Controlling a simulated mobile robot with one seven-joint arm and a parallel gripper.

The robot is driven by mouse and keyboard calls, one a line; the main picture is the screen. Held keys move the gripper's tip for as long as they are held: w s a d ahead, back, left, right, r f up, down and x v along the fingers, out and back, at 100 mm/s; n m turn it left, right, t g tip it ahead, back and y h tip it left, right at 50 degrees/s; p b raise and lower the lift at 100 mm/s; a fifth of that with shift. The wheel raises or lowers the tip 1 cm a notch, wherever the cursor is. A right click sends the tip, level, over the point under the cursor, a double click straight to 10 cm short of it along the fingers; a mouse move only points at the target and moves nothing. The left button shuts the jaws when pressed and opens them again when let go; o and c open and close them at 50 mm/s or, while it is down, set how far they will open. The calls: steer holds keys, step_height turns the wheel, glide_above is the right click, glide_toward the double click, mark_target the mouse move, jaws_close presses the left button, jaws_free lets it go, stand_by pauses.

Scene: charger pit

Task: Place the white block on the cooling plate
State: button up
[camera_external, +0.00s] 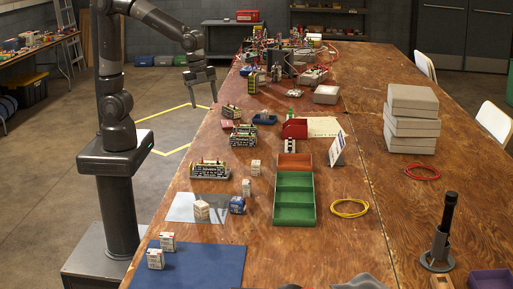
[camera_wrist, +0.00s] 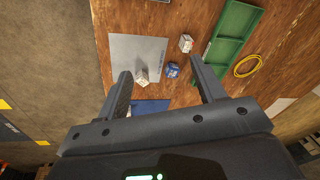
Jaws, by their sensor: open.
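A flat light grey plate, likely the cooling plate (camera_external: 182,207), lies near the table's left edge; it also shows in the wrist view (camera_wrist: 122,50). A whitish block (camera_external: 201,210) stands on its front part and shows in the wrist view (camera_wrist: 141,79). Other whitish blocks are a small one (camera_external: 246,187) beyond the plate, another (camera_external: 255,167) farther back, and two (camera_external: 167,241) (camera_external: 155,259) on the blue mat. I cannot tell which is the task's white block. My gripper (camera_external: 200,97) is open and empty, high above the table's left edge; its fingers spread wide in the wrist view (camera_wrist: 160,66).
A blue block (camera_external: 237,205) sits by the plate's right edge. A green tray (camera_external: 294,198) stands right of it, with a yellow cable coil (camera_external: 349,208) beyond. Battery-like packs (camera_external: 210,171) lie behind the plate. The blue mat (camera_external: 215,265) is in front.

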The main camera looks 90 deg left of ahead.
steer(key=s+a+r+n+t, duration=0.1)
steer(key=s+a+r+n, duration=0.1)
steer(key=s+a+n, duration=0.4)
steer(key=s+a+r+n+t, duration=0.2)
steer(key=s+a+r+n, duration=0.1)
steer(key=s+a+n, duration=0.4)
steer(key=shift+s+a+t+y, duration=0.3)
steer(key=shift+s+a+y, duration=0.1)
steer(key=shift+s, duration=0.65)
